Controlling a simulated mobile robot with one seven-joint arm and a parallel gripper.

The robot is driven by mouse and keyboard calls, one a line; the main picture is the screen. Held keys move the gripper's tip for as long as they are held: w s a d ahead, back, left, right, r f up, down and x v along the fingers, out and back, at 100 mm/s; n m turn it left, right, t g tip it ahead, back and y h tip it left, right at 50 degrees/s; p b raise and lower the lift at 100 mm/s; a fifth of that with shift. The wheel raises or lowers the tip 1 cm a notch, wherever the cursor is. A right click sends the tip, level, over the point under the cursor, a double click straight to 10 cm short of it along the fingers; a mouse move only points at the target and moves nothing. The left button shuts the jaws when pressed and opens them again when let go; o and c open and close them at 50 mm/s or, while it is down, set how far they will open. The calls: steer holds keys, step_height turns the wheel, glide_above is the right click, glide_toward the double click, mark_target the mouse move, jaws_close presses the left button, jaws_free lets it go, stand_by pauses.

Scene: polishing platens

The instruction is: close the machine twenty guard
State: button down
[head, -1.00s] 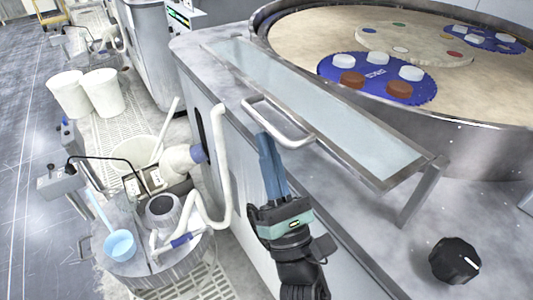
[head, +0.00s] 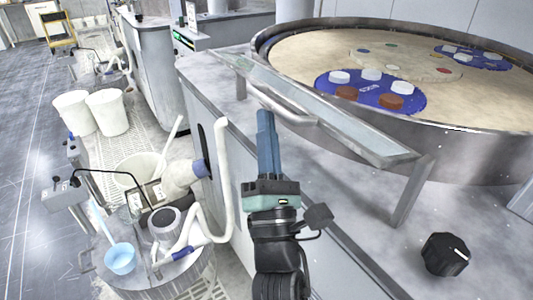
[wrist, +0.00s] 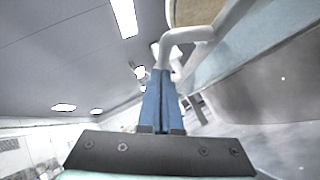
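The guard (head: 340,112) is a long glass panel in a metal frame, along the near side of the round polishing platen (head: 480,108). It is tilted and seen nearly edge-on, with its near edge raised. Its pale bar handle (head: 290,113) sticks out on the near side. My gripper (head: 264,113) has its blue fingers together, with the tips at the handle's left end. In the wrist view, the fingers (wrist: 160,72) are side by side, and the handle (wrist: 185,37) curves just beyond the tips. Nothing shows clasped between them; whether they touch the handle is hard to tell.
A black knob (head: 445,255) and a metal support post (head: 410,190) stand on the machine top at right. Blue carriers (head: 370,92) with white and brown discs lie on the platen. White hoses (head: 222,170) and a drum (head: 160,270) stand at left below.

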steer(key=w+d+r+m+g+h+p, duration=0.2)
steer(key=r+m+p, duration=0.5)
steer(key=p, duration=0.7)
steer(key=w+d+r+m+g+h+p, duration=0.3)
steer(key=d+r+m+g+p, duration=0.4)
steer(key=p, duration=0.8)
steer(key=shift+w+d+m+g, duration=0.3)
steer(key=shift+w+d+m, duration=0.3)
steer(key=shift+w+d, duration=0.4)
steer(key=shift+s+d, duration=0.2)
